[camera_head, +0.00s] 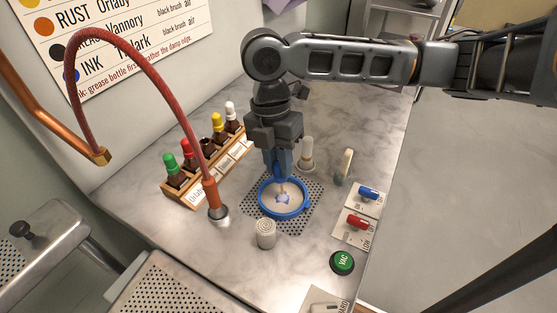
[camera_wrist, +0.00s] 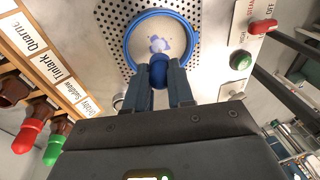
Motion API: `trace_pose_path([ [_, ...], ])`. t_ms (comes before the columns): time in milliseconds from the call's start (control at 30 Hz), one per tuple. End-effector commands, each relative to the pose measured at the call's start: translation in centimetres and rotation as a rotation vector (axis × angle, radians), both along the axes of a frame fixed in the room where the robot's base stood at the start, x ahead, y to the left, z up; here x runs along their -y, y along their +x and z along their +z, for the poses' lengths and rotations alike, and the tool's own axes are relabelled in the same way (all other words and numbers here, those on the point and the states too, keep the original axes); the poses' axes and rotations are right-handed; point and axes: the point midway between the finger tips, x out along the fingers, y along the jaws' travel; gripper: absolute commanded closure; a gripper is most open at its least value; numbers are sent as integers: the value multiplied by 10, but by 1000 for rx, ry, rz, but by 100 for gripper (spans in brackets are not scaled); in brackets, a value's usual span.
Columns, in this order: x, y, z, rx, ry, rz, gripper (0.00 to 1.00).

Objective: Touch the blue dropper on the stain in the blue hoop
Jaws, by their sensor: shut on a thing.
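My gripper (camera_head: 278,170) points down over the blue hoop (camera_head: 264,208) and is shut on the blue dropper (camera_wrist: 158,72), whose rubber bulb shows between the fingers in the wrist view. The dropper's pale tip reaches down inside the hoop. The hoop holds pale cloth and lies on the perforated plate; it also shows in the wrist view (camera_wrist: 129,45). A blue-violet stain (camera_wrist: 158,44) lies near the middle of the cloth, partly visible in the head view (camera_head: 284,199). The tip is over or on the stain; I cannot tell whether it touches.
A wooden rack (camera_head: 186,200) of bottles with green, red, yellow and white tops, one uncapped, stands left. A red hose (camera_head: 140,55) arches near it. A ribbed cylinder (camera_head: 266,234) stands before the hoop. Brushes, switches and a green VAC button (camera_head: 342,262) are right.

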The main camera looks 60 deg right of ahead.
Motion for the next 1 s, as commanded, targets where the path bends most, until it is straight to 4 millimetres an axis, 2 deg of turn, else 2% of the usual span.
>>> trace_pose_path([
  [1000, 0, 0, -7, 0, 0, 0, 100],
])
